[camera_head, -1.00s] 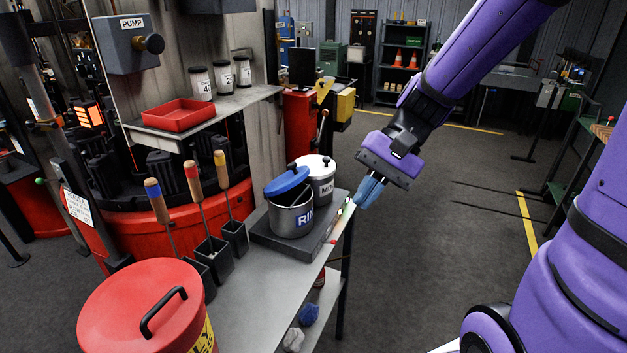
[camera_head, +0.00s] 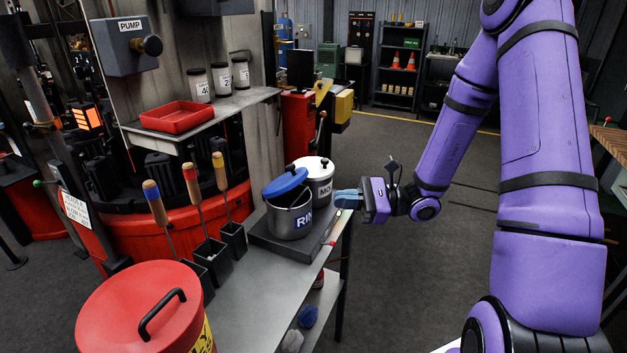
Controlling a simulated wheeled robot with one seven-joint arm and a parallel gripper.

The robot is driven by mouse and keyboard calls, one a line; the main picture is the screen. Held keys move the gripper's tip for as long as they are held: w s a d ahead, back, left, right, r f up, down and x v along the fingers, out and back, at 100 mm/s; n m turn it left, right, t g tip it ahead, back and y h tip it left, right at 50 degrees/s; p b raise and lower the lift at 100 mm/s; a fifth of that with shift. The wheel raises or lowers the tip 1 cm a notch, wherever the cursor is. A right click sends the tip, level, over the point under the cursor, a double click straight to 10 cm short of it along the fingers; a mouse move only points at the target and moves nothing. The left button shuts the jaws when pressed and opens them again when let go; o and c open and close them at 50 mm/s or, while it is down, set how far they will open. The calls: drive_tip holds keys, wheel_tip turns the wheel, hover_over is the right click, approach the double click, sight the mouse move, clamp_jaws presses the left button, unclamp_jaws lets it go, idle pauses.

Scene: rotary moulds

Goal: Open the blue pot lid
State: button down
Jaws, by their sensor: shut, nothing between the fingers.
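The blue pot lid (camera_head: 284,184) with a dark knob sits tilted on the grey metal pot (camera_head: 291,220) labelled "RIN". Its near right side is raised, and a dark gap shows between lid and rim. The pot stands on a dark tray (camera_head: 268,240) on the grey bench. My gripper (camera_head: 340,199), with blue fingers, is shut and empty. It points left, just to the right of the pots, at about the height of the pot's rim. It appears apart from the lid.
A white-lidded pot (camera_head: 316,181) labelled "MO" stands just behind the blue-lidded pot. Tools with wooden handles (camera_head: 191,178) stand in dark holders to the left. A large red lidded bin (camera_head: 120,315) is at the front left. Open floor lies right of the bench.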

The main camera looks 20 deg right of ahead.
drive_tip(key=w+d+f+m+t+h, duration=0.3)
drive_tip(key=w+d+f+m+t, duration=0.15)
drive_tip(key=f+m+t, duration=0.35)
drive_tip(key=w+a+r+m+t, duration=0.1)
drive_tip(key=w+a+r, duration=0.5)
drive_tip(key=w+a, duration=0.1)
drive_tip(key=shift+w+r, duration=0.3)
drive_tip(key=shift+w, duration=0.05)
drive_tip(key=shift+a, duration=0.1)
